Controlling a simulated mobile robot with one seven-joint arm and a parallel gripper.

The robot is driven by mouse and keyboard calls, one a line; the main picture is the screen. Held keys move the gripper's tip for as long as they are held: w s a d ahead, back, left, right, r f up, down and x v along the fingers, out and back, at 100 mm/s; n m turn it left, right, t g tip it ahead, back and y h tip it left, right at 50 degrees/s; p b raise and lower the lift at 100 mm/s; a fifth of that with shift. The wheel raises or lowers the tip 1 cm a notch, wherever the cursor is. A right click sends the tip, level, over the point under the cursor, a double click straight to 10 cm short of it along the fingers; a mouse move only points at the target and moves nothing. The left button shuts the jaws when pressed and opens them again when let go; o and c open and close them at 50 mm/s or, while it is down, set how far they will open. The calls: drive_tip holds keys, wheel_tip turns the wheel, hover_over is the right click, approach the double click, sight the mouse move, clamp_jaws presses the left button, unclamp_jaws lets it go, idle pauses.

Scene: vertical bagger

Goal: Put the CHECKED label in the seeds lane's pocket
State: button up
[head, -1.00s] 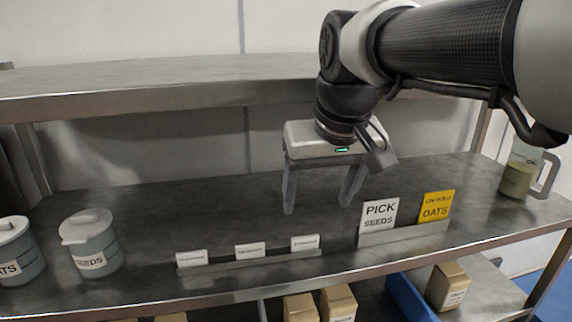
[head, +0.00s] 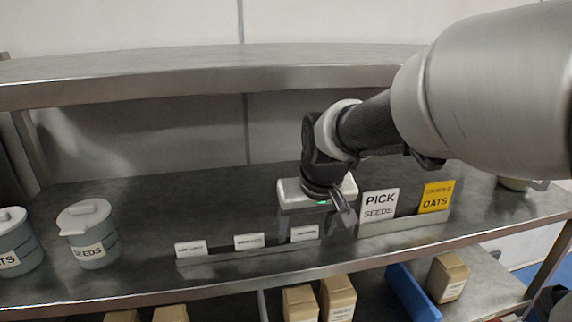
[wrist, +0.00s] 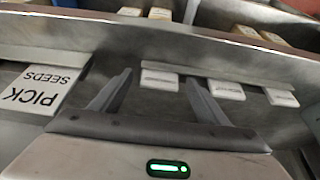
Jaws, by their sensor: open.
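Three small white labels stand in a low metal rail (head: 250,257) on the shelf: left (head: 190,248), middle (head: 249,241) and right (head: 305,233). Their print is too small for me to tell which is CHECKED. My gripper (head: 318,225) is open and low by the right label. In the wrist view, that label (wrist: 160,79) appears between my gripper's fingertips (wrist: 158,77), not gripped. To the right, a metal holder (head: 405,228) bears a white PICK SEEDS card (head: 379,205) and a yellow OATS card (head: 435,197). I cannot make out a separate seeds pocket.
A lidded SEEDS tub (head: 88,232) and an OATS tub (head: 17,240) stand at the left. An upper shelf (head: 200,75) overhangs the back. Cartons (head: 337,298) and a blue bin (head: 413,290) are below. A jug (head: 514,184) at the right is mostly hidden by my arm.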

drive_tip(key=c, duration=1.1)
drive_tip(key=shift+r, duration=0.15)
drive_tip(key=shift+r+p, duration=0.8)
drive_tip(key=shift+r, duration=0.2)
wheel_tip(320, 180, up, 3)
drive_tip(key=shift+r+p, duration=0.1)
drive_tip(key=shift+p, duration=1)
